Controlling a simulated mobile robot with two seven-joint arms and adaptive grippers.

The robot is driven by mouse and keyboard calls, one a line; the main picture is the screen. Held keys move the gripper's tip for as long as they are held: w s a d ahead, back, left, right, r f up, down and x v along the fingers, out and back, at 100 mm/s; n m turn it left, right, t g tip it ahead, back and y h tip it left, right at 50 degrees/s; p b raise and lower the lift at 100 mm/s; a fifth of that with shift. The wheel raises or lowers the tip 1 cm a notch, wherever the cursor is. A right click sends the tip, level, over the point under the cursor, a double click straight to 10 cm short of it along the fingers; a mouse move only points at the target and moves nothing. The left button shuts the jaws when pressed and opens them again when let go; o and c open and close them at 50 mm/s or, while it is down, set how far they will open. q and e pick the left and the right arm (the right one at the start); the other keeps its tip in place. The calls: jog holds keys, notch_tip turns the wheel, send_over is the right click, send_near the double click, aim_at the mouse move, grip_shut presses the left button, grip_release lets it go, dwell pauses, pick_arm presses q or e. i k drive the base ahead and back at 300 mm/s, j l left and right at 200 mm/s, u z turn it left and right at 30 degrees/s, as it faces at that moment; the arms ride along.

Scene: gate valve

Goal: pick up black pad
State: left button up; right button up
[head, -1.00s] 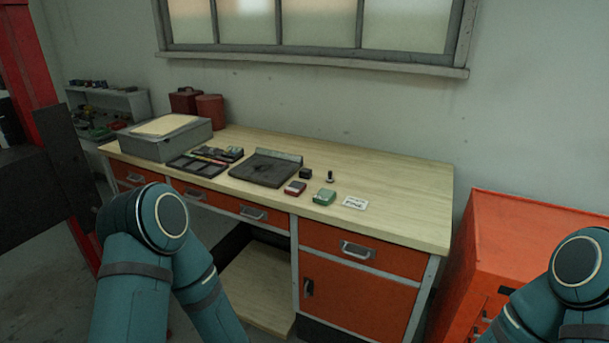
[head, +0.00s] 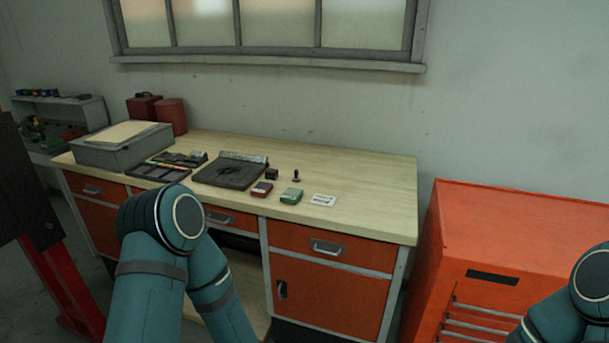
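A flat black pad (head: 229,173) lies on the wooden workbench top (head: 350,172), left of its middle, with a greyish strip along its back edge. A small dark red block (head: 261,189) and a green block (head: 291,196) sit to its right near the front edge. My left arm shows in front of the bench at lower left, and part of my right arm is at the lower right edge. Neither gripper is in the picture, so nothing shows at the pad.
A grey box (head: 107,154) and a tray (head: 160,173) stand left of the pad. A small black block (head: 271,174), a small knobbed piece (head: 296,177) and a white card (head: 323,200) lie right. An orange tool cabinet (head: 520,230) stands right of the bench. The bench's right end is clear.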

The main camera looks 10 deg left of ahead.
aim_at(273, 174)
jog(key=j+z, duration=0.2)
jog(key=z, duration=0.15)
jog(key=i+j+z, duration=0.1)
jog(key=j+z, duration=0.15)
jog(key=z, duration=0.15)
jog(key=j+z, duration=0.2)
jog(key=z, duration=0.15)
jog(key=j+z, duration=0.25)
jog(key=j, duration=0.2)
jog(key=k+j+z, duration=0.25)
jog(key=j, duration=0.5)
jog(key=k+j+z, duration=0.15)
jog(key=j, duration=0.2)
jog(key=k+j, duration=0.1)
jog(key=j, duration=0.2)
